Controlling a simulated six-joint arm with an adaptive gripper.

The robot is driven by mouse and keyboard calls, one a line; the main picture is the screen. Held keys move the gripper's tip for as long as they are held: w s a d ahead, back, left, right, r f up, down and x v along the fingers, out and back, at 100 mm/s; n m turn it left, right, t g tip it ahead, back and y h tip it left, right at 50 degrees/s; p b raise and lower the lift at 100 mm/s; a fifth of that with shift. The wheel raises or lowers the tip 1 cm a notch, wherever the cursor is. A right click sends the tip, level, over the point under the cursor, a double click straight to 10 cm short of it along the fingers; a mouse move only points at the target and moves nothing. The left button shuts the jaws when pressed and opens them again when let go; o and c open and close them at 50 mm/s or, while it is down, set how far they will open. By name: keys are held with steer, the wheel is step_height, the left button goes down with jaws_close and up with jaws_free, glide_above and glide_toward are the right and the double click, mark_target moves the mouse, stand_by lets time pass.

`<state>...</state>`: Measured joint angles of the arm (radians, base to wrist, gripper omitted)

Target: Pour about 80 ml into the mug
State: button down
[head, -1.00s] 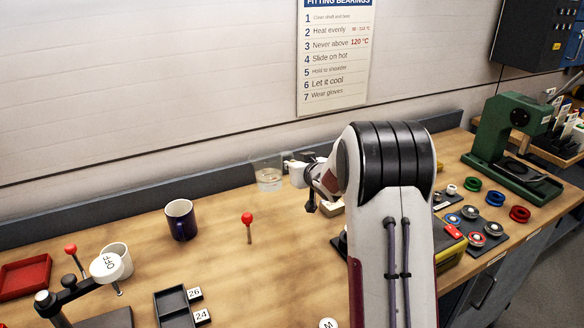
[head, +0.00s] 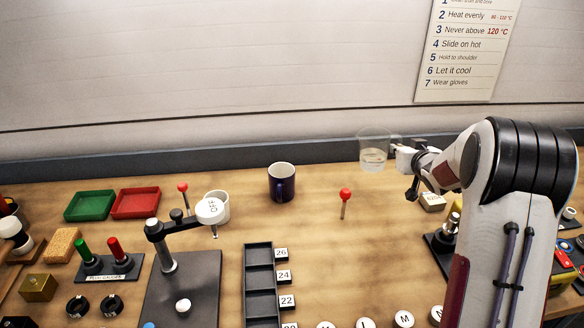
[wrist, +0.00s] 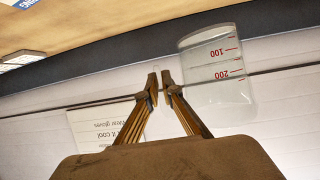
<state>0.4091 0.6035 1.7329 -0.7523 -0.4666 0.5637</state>
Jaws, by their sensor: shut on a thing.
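A clear beaker (head: 373,157) with some clear liquid low in it is near the back of the bench, upright. In the wrist view the beaker (wrist: 222,92) appears upside down, with red marks at 100 and 200. My gripper (head: 398,149) is at its right side, shut on it; the fingertips (wrist: 161,82) are close together beside its wall, and the exact contact is unclear. I cannot tell whether its base touches the bench. A dark blue mug (head: 281,187) stands upright to the left of the beaker, apart from it. Its inside is mostly hidden.
A red-knobbed pin (head: 344,204) stands between mug and beaker, nearer the front. A dark numbered rack (head: 258,252) lies in front.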

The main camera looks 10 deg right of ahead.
steer(key=w+a+f+n+y, duration=0.1)
steer(key=w+a+f+y, duration=0.1)
steer(key=w+a, duration=0.1)
steer(key=w+a+f+n+y, duration=0.2)
steer(key=w+a+f, duration=0.1)
steer(key=w+a, duration=0.1)
steer(key=w+a+f+n+g+y, duration=0.1)
steer(key=w+a+f+n+y, duration=0.1)
steer(key=a, duration=0.3)
steer(key=shift+w+f+y, duration=0.2)
steer(key=shift+w+y, duration=0.1)
steer(key=shift+w, duration=0.5)
steer(key=shift+w+a+f, duration=0.15)
steer(key=shift+a+f, duration=0.35)
steer(key=shift+a, duration=0.05)
steer(key=shift+r, duration=0.1)
steer(key=s+a+r+n+t+h, duration=0.1)
steer(key=a+r+n, duration=0.2)
steer(key=r, duration=0.3)
steer(key=s+a+r+n+t+h, duration=0.1)
steer(key=s+a+r+n+h, duration=0.1)
steer(key=r, duration=0.4)
steer(key=shift+a+r+n+h, duration=0.35)
steer(key=shift+a+n, duration=0.5)
steer(key=shift+n, duration=0.45)
